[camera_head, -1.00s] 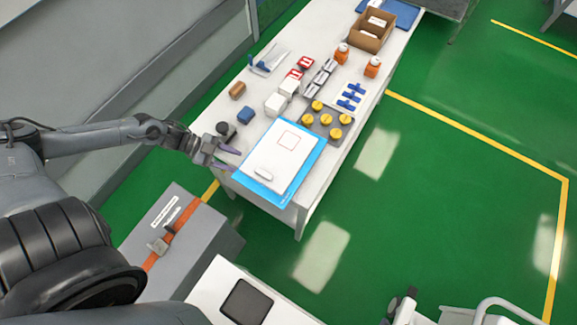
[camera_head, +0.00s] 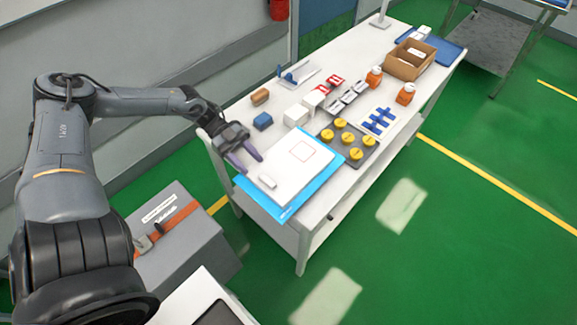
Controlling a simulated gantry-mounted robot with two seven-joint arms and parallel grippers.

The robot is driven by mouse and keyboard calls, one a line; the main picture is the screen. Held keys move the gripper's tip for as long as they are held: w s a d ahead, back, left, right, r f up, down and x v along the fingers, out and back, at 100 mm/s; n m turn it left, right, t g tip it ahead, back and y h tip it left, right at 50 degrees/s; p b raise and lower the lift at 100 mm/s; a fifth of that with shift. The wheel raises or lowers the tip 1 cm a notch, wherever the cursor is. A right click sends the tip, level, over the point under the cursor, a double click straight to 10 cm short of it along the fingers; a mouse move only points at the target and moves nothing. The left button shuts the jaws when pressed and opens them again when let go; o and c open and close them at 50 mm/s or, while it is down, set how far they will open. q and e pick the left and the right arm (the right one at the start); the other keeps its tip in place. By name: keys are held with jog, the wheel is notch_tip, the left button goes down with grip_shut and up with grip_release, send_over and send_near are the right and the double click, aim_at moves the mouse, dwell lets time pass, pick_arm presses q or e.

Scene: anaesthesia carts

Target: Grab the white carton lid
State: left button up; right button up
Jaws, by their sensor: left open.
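A flat white panel (camera_head: 297,160) with a thin red square outline lies on a light-blue sheet (camera_head: 308,192) at the near end of the white table. A small white bar (camera_head: 267,180) lies on the panel's near left part. This panel may be the carton lid; I cannot tell for sure. Two white box-like blocks (camera_head: 296,115) stand farther back. My left gripper (camera_head: 249,162) is open and empty, its purple fingertips at or just above the panel's left edge; contact cannot be told. My right gripper is not in view.
Behind the panel stand a grey tray with yellow-capped items (camera_head: 347,138), a blue block (camera_head: 263,121), a brown block (camera_head: 260,97), orange bottles (camera_head: 405,93) and a cardboard box (camera_head: 409,60). A grey case (camera_head: 175,240) with an orange strap stands before the table.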

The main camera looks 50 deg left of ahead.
aim_at(268, 181)
pick_arm(q)
jog(key=b+x, duration=0.1)
jog(key=x, duration=0.1)
jog(key=b+x, duration=0.1)
jog(key=x, duration=0.2)
jog(key=shift+a+f, duration=0.1)
jog(key=shift+f, duration=0.15)
jog(key=shift+w+d, duration=0.1)
jog(key=shift+d, duration=0.25)
grip_shut()
jog(key=shift+r, duration=0.2)
